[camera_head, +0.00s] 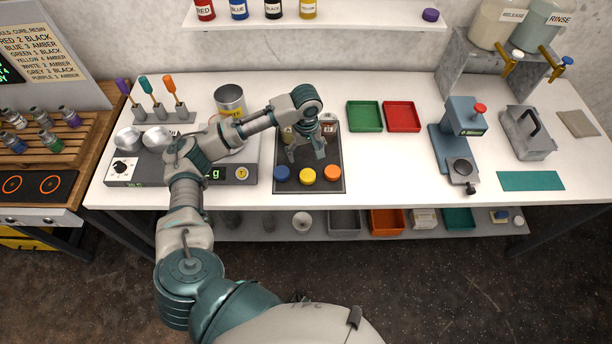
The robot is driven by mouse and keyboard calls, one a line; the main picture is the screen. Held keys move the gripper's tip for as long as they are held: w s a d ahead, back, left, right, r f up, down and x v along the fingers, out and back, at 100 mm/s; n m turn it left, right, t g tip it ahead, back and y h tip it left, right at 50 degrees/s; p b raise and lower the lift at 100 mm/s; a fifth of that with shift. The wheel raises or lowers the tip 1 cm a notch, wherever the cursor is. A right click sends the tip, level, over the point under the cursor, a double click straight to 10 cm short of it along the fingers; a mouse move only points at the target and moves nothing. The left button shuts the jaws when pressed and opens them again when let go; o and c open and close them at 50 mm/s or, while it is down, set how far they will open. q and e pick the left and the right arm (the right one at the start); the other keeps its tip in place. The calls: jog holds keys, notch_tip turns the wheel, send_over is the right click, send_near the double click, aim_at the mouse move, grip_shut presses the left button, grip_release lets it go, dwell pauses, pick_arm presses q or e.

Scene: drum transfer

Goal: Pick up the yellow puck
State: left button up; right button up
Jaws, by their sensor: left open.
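The yellow puck (307,176) sits in the front row of a dark tray (338,184) on the white table. A blue puck (281,174) is to its left and an orange puck (332,173) to its right. My left gripper (306,155) points down over the tray, just behind the yellow puck in the picture, with its fingers spread and nothing between them. Its height above the tray is hard to tell. The gripper and wrist partly hide jars in the back of the tray. My right gripper is not in view.
A scale (215,174) stands left of the tray, with a metal can (230,100) behind it. A green tray (365,116) and a red tray (402,116) lie to the right. A teal press (460,140) stands further right.

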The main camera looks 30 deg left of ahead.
pick_arm(q)
send_over(308, 175)
jog(key=f, duration=0.6)
jog(key=shift+s+d+f, duration=0.25)
jog(key=shift+d+f, duration=0.05)
jog(key=shift+f, duration=0.6)
jog(key=f, duration=0.2)
jog(key=a+f, duration=0.1)
jog(key=f, duration=0.1)
jog(key=shift+w, duration=0.25)
jog(key=shift+f, duration=0.5)
jog(key=shift+d, duration=0.15)
jog(key=shift+d+r, duration=0.1)
jog(key=c, duration=1.2)
jog(key=shift+c, duration=0.2)
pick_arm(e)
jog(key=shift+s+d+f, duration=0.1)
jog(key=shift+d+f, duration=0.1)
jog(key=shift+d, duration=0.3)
